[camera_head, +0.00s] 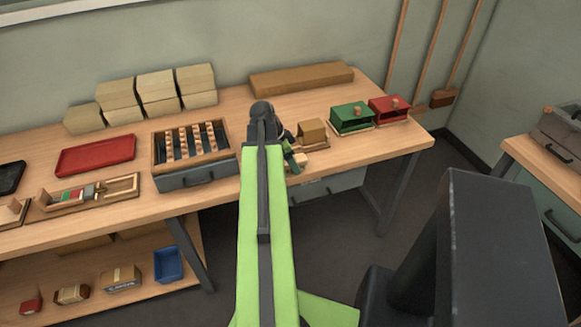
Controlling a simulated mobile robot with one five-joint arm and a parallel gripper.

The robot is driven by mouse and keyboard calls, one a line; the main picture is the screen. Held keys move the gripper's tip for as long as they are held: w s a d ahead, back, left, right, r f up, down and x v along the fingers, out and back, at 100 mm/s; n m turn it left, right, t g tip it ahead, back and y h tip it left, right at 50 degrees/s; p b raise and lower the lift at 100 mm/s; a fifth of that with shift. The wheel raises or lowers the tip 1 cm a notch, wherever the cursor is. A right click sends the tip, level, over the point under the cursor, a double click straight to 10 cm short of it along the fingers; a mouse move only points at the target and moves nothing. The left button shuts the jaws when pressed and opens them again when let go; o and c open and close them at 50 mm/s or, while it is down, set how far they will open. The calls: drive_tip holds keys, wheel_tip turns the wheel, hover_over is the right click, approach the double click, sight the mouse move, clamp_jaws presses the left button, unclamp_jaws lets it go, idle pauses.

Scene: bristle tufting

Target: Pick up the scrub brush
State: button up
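My gripper (291,158) is at the far end of my green arm, over the front edge of the wooden workbench (215,188). My own arm partly hides it, and its fingers are too small to tell open from shut. A brown block (312,131) sits on a small wooden base just to the right and behind.
A slotted wooden rack (159,155) and a red tray (96,155) lie left of my arm. Green (351,118) and red (388,109) boxes stand at the right end. Pale blocks (157,90) and a long brown block (301,78) line the back. A lower shelf holds a blue bin (168,265).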

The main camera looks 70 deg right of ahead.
drive_tip(key=shift+f, duration=0.2)
clamp_jaws()
idle(0.6)
